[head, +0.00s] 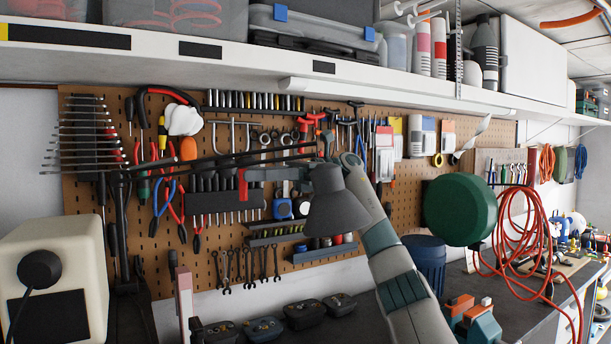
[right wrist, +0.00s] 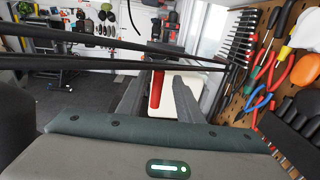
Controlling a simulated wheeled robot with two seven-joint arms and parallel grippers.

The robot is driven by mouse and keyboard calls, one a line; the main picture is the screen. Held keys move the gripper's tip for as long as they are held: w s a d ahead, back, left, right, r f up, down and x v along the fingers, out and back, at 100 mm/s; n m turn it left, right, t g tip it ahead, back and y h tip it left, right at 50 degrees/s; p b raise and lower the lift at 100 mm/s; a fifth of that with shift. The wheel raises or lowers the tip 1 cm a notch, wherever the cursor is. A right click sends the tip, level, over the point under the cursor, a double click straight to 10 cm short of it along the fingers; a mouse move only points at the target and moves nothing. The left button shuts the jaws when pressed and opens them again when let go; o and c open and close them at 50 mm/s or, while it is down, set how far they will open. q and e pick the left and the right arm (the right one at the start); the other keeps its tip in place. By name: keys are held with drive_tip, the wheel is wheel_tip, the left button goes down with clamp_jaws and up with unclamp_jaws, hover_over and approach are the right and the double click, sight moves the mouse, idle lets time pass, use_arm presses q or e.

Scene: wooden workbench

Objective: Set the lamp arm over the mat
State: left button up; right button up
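The lamp's thin dark arm (head: 215,160) runs across in front of the pegboard in the head view. Its grey shade (head: 338,205) hangs at the right end, in front of part of my right arm. A red handle (head: 243,186) hangs from the lamp arm. My right gripper (head: 250,175) reaches left to this handle. In the right wrist view the red handle (right wrist: 156,88) stands between the two fingers (right wrist: 160,92), with a gap showing on its right side. The lamp bars cross above the fingers. I cannot make out the mat. My left gripper is out of view.
A cream box (head: 55,265) stands at the left front. A pegboard full of tools (head: 150,260) is behind the lamp. Several dark cases (head: 305,313) lie on the bench at the back.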

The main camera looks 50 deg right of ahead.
drive_tip(key=p+v, duration=0.3)
drive_tip(key=v, duration=1.1)
drive_tip(key=shift+s+d, duration=0.15)
drive_tip(key=shift+d, duration=0.15)
drive_tip(key=shift+f, duration=0.15)
